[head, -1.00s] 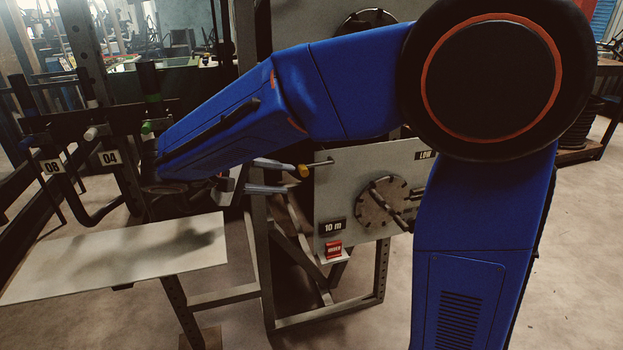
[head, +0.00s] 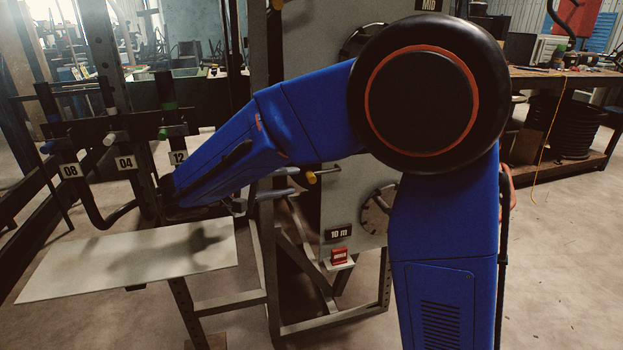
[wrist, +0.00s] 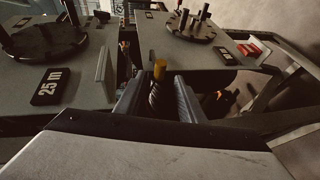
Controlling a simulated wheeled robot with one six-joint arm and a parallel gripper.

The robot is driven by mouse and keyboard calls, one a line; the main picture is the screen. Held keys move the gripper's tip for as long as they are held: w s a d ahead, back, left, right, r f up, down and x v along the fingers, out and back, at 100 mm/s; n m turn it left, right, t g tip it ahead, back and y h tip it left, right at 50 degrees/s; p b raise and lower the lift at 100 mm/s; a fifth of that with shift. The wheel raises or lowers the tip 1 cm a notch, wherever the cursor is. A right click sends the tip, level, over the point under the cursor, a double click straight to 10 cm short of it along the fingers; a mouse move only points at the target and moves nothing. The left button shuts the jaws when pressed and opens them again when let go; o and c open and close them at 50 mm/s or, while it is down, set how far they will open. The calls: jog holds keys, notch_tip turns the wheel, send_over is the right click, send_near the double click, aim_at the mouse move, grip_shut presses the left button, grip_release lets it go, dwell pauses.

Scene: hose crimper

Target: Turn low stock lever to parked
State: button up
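A dark ribbed shape shows in the gap.
A pale shelf (head: 120,262) lies below my gripper. A rack with hooks tagged 08, 04 and 12 (head: 179,157) stands at left. A red block (head: 340,256) sits under the 10 m sign.

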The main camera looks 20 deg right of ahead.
aim_at(308, 179)
jog(key=x, duration=0.8)
jog(key=shift+w+d+f, duration=0.15)
jog(key=shift+d, duration=0.2)
